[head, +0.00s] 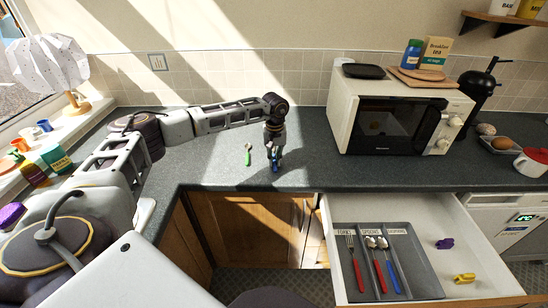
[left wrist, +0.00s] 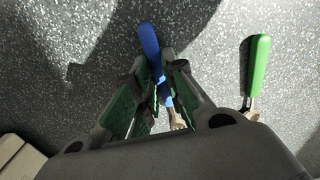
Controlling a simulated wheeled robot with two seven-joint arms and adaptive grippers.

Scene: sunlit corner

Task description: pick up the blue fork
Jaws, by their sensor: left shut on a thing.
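The blue fork (head: 275,168) is at my left gripper (head: 274,158) over the dark counter, in front of the beige tiles. In the left wrist view the blue fork (left wrist: 150,48) has its handle pointing up the picture, and its metal end lies between the fingers. My left gripper (left wrist: 158,98) is shut on it. Whether the fork still touches the counter is hard to tell. A green-handled utensil (head: 248,153) lies on the counter just left of the gripper; it also shows in the left wrist view (left wrist: 259,65). My right gripper is not in view.
An open drawer (head: 464,208) at lower right holds a grey divided tray (head: 423,262) labelled forks and spoons, with several red- and blue-handled utensils. Purple and yellow small items lie beside the tray. A microwave (head: 346,112) stands right of the gripper. The counter between is clear.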

